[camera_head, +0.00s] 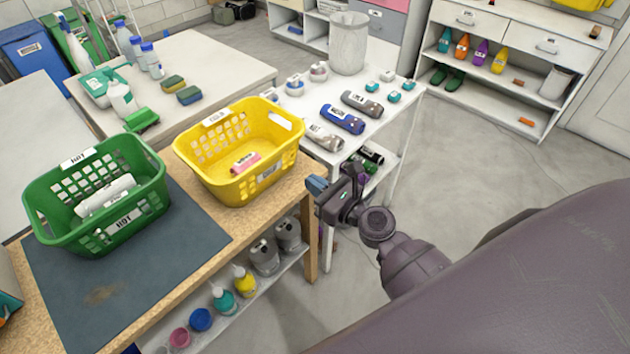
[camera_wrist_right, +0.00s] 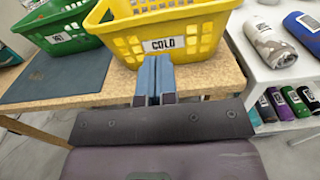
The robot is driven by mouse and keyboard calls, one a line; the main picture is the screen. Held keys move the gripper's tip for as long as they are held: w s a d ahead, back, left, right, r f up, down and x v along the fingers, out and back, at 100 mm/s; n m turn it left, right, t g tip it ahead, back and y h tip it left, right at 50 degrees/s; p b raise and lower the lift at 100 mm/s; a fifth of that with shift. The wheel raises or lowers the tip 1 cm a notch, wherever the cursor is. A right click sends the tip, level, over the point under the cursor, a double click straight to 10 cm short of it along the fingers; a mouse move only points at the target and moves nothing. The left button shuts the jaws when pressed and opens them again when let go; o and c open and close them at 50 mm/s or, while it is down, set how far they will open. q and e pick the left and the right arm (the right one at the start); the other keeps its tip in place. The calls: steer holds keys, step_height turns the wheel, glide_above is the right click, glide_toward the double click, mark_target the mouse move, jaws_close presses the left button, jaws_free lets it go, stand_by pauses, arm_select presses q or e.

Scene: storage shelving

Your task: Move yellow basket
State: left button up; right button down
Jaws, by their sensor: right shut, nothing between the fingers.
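The yellow basket (camera_head: 233,182) stands upright on the right end of the wooden table, with a small pink item (camera_head: 246,162) inside. In the right wrist view the yellow basket (camera_wrist_right: 207,45) is straight ahead, its front wall carrying a "COLD" label. My right gripper (camera_head: 318,186) is beside the table's right edge, close to the basket's right side. In the wrist view its blue fingers (camera_wrist_right: 153,80) are together and empty, just in front of the basket's lower wall; whether they touch it I cannot tell. My left gripper is not in view.
A green basket (camera_head: 52,207) labelled "HOT" stands left of the yellow one, on a dark mat (camera_head: 185,232). The wooden table (camera_head: 290,198) has bottles on a shelf below. A white table (camera_head: 300,112) with rolled items stands behind. Open floor (camera_head: 490,165) lies to the right.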

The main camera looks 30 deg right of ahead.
mark_target(273, 155)
steer(key=x, duration=1)
steer(key=shift+w+a, duration=0.1)
steer(key=shift+w, duration=0.1)
steer(key=shift+w+a, duration=0.1)
steer(key=shift+w, duration=0.25)
steer(key=b+x, duration=0.1)
steer(key=x, duration=0.5)
steer(key=b+x, duration=0.1)
steer(key=x, duration=0.6)
steer(key=shift+w+f, duration=0.2)
steer(key=shift+f, duration=0.05)
steer(key=shift+w+a+r, duration=0.1)
steer(key=shift+w+a, duration=0.05)
steer(key=shift+w, duration=0.05)
steer(key=shift+s, duration=0.15)
